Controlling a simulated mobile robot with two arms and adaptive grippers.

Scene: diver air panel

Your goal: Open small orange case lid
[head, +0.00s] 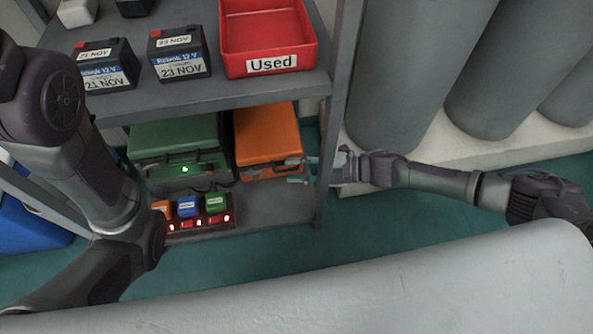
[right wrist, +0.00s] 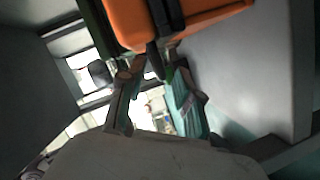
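The small orange case (head: 267,133) sits on the lower shelf, right of a green case, and its lid looks shut. My right gripper (head: 297,171) comes in from the right and is at the front right corner of the case. Its two fingers are apart. In the right wrist view, the orange case (right wrist: 185,14) is at the top, beyond the fingertips of the right gripper (right wrist: 152,72). A dark strip on the case front reaches down toward the gap between the fingers; I cannot tell if they touch it. My left arm shows at the left, but its gripper is out of view.
The green case (head: 175,147) stands close on the left. A row of small coloured blocks with lit lamps (head: 198,222) is in front of it. The upper shelf (head: 200,90) overhangs both cases, and a grey post (head: 335,100) stands right of the orange case.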

